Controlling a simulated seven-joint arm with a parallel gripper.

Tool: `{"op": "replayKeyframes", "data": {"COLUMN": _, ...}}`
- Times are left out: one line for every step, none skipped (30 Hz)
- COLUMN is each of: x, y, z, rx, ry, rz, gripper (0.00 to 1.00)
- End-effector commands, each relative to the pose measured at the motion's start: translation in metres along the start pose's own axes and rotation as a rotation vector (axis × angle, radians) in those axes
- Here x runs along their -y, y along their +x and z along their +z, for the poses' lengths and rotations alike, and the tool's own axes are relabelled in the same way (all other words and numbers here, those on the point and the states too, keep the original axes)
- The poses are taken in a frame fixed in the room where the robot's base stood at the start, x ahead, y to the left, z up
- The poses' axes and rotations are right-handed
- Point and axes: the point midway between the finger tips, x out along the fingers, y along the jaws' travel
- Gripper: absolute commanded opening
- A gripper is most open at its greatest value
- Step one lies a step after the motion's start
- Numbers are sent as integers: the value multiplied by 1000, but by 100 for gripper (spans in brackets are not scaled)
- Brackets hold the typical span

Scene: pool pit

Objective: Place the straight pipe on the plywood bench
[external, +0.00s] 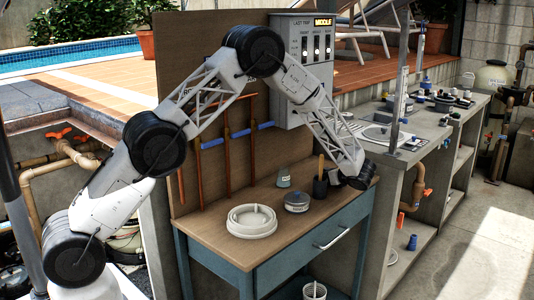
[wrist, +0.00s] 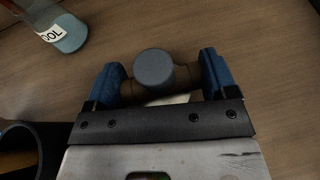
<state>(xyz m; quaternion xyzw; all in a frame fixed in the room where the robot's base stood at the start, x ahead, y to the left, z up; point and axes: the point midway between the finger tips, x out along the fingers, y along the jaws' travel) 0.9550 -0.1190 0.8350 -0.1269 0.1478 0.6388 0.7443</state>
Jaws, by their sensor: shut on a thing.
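My gripper (external: 362,179) is low over the right end of the wood-topped bench (external: 215,222). In the wrist view, my gripper's blue fingers (wrist: 160,78) are shut on a short brown pipe piece (wrist: 190,75) lying crosswise between them. A round grey cap (wrist: 154,68) covers its middle. I cannot tell for sure whether this is the straight pipe. The held piece is hidden behind my gripper in the external view. The bench's wood surface (wrist: 250,30) fills the wrist view below it; I cannot tell whether they touch.
A black cup (external: 320,188) with a wooden handle stands close left of my gripper; its rim shows in the wrist view (wrist: 36,150). The bench's front is clear.

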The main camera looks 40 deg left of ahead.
Motion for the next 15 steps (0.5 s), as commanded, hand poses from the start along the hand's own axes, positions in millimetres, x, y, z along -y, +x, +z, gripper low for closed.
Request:
{"op": "replayKeyframes", "data": {"x": 0, "y": 0, "z": 1, "rx": 0, "ry": -1, "rz": 0, "gripper": 48}}
{"op": "replayKeyframes", "data": {"x": 0, "y": 0, "z": 1, "rx": 0, "ry": -1, "rz": 0, "gripper": 48}}
{"op": "replayKeyframes", "data": {"x": 0, "y": 0, "z": 1, "rx": 0, "ry": -1, "rz": 0, "gripper": 48}}
{"op": "replayKeyframes", "data": {"x": 0, "y": 0, "z": 1, "rx": 0, "ry": -1, "rz": 0, "gripper": 48}}
{"op": "replayKeyframes", "data": {"x": 0, "y": 0, "z": 1, "rx": 0, "ry": -1, "rz": 0, "gripper": 48}}
{"op": "replayKeyframes", "data": {"x": 0, "y": 0, "z": 0, "rx": 0, "ry": 0, "rz": 0, "gripper": 48}}
{"op": "replayKeyframes", "data": {"x": 0, "y": 0, "z": 0, "rx": 0, "ry": 0, "rz": 0, "gripper": 48}}
{"op": "replayKeyframes", "data": {"x": 0, "y": 0, "z": -1, "rx": 0, "ry": 0, "rz": 0, "gripper": 48}}
{"op": "replayKeyframes", "data": {"x": 0, "y": 1, "z": -2, "rx": 0, "ry": 0, "rz": 0, "gripper": 48}}
{"op": "replayKeyframes", "data": {"x": 0, "y": 1, "z": -2, "rx": 0, "ry": 0, "rz": 0, "gripper": 48}}
{"op": "replayKeyframes", "data": {"x": 0, "y": 1, "z": -2, "rx": 0, "ry": 0, "rz": 0, "gripper": 82}}
{"op": "replayKeyframes", "data": {"x": 0, "y": 1, "z": -2, "rx": 0, "ry": 0, "rz": 0, "gripper": 88}}
{"op": "replayKeyframes", "data": {"x": 0, "y": 1, "z": -2, "rx": 0, "ry": 0, "rz": 0, "gripper": 92}}
{"op": "replayKeyframes", "data": {"x": 0, "y": 1, "z": -2, "rx": 0, "ry": 0, "rz": 0, "gripper": 97}}
{"op": "replayKeyframes", "data": {"x": 0, "y": 1, "z": -2, "rx": 0, "ry": 0, "rz": 0, "gripper": 100}}
